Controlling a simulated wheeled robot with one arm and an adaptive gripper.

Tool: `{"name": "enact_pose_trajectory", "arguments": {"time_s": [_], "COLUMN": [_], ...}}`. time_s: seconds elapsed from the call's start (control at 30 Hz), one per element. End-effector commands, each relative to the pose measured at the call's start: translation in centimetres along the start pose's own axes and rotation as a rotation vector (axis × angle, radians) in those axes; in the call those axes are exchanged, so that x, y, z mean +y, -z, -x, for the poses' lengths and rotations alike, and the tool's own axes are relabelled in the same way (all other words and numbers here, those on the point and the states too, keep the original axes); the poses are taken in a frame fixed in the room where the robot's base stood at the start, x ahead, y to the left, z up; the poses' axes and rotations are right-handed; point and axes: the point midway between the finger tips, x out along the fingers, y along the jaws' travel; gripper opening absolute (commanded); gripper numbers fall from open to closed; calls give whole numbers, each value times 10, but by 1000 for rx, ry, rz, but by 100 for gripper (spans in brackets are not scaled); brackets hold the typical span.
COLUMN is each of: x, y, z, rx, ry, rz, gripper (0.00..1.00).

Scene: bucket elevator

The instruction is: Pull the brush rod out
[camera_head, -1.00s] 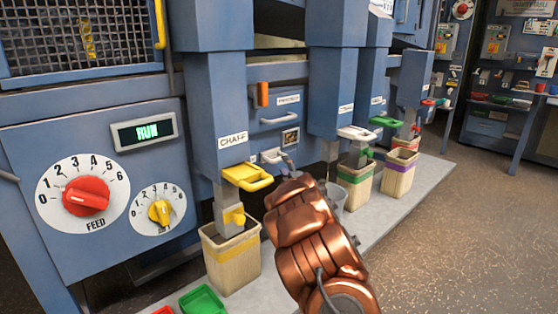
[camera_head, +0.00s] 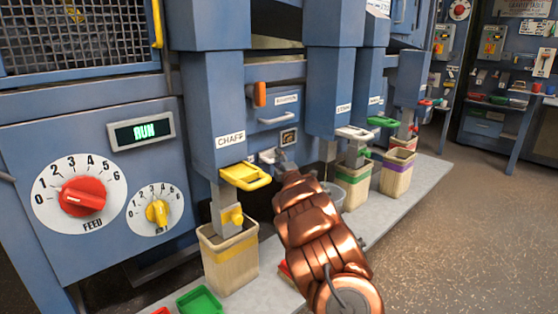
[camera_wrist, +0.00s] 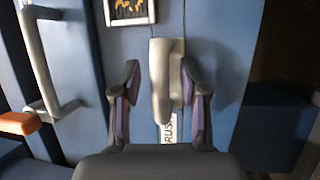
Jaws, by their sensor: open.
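The brush rod's pale grey handle (camera_wrist: 160,80) stands out from a blue panel in the wrist view. A white label (camera_wrist: 168,130) below it is partly covered, with "RUSH" readable. My gripper (camera_wrist: 161,84) is open, with one finger on each side of the handle in the picture. Gaps show on both sides; I cannot tell how deep the fingers reach. In the head view, my gripper (camera_head: 283,160) is small beside the pale handle (camera_head: 267,156), under the framed picture (camera_head: 289,138). The rod behind the handle is hidden.
A grey bar handle (camera_wrist: 42,60) and an orange lever end (camera_wrist: 18,123) are at the left in the wrist view. In the head view, the yellow chaff slide (camera_head: 245,176) and a bin (camera_head: 230,262) stand left of my arm. Open floor lies right.

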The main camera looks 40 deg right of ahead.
Motion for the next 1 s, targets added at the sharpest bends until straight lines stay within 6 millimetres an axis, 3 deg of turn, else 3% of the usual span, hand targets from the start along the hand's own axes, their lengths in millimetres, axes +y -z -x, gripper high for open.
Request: {"name": "enact_pose_trajectory", "arguments": {"time_s": [0.07, 0.47, 1.0], "x": [0, 0, 0], "y": [0, 0, 0], "z": [0, 0, 0], "rx": [0, 0, -1], "ry": [0, 0, 1], "rz": [0, 0, 0], "gripper": [42, 1, 0]}}
